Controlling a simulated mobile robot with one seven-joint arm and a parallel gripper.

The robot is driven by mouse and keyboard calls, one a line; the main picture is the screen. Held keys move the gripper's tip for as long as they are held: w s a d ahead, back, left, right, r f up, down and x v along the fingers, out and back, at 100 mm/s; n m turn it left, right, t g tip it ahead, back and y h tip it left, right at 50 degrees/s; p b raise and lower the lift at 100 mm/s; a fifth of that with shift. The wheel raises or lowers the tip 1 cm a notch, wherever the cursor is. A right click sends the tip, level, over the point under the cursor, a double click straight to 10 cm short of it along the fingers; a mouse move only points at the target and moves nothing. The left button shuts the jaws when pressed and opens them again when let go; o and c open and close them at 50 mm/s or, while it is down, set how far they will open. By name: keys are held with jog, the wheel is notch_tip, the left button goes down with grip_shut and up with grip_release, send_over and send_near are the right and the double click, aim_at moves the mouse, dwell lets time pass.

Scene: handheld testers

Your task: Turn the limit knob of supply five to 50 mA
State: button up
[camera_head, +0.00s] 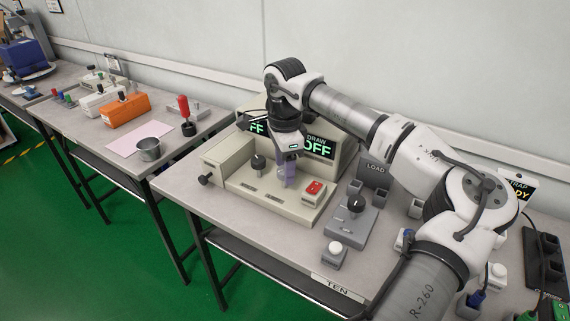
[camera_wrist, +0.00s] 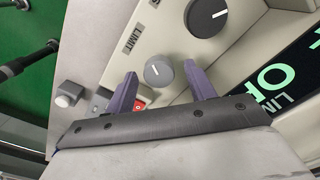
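A beige supply (camera_head: 240,184) stands on the bench, with a sloped display (camera_head: 317,149) reading OFF. In the wrist view, a small grey round knob (camera_wrist: 158,70) with a light pointer line sits near the printed word LIMIT. A larger black knob (camera_wrist: 207,16) is beside it. My gripper (camera_head: 287,180) points down over the supply's panel and hides the grey knob in the head view. In the wrist view my gripper (camera_wrist: 160,68) is open, its purple fingers on either side of the grey knob with visible gaps. No number five shows on the supply.
A red switch (camera_head: 314,188) is close right of my gripper, and a black-topped knob (camera_head: 258,162) is to its left. A grey load box (camera_head: 350,222) and white button box (camera_head: 334,255) stand right. The bench edge tag (camera_head: 338,287) reads TEN.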

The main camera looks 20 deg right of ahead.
notch_tip(320, 180, up, 14)
jog(key=shift+f, duration=0.15)
dwell(0.6)
dwell(0.3)
